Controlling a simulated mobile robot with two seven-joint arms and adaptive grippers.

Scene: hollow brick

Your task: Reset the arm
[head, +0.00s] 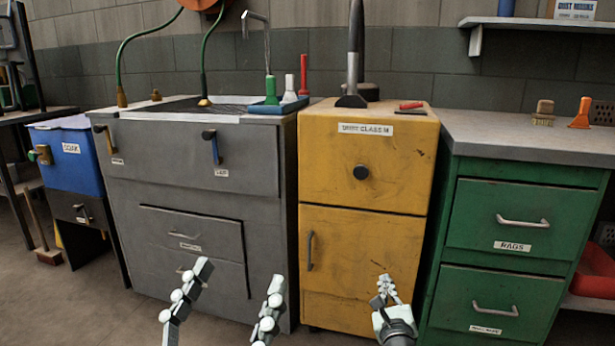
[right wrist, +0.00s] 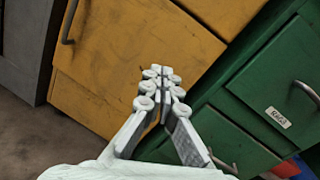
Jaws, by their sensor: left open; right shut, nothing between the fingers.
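My left gripper (head: 227,308) is at the bottom of the head view, its two fingers spread wide with nothing between them. It shows in front of the grey sink cabinet (head: 150,240). My right gripper (head: 384,284) is shut and empty, low in front of the yellow cabinet (head: 365,255). The right wrist view shows its fingers (right wrist: 160,85) together, pointing toward the yellow cabinet (right wrist: 130,60), with the green drawer unit (right wrist: 240,130) to the right. Neither gripper holds anything.
The sink top carries a green-capped bottle (head: 270,90) and a blue tray (head: 278,105). A brush (head: 543,113) and an orange scraper (head: 581,113) stand on the grey counter (head: 500,135). A blue bin (head: 70,160) is at left. Floor (head: 60,300) is clear at lower left.

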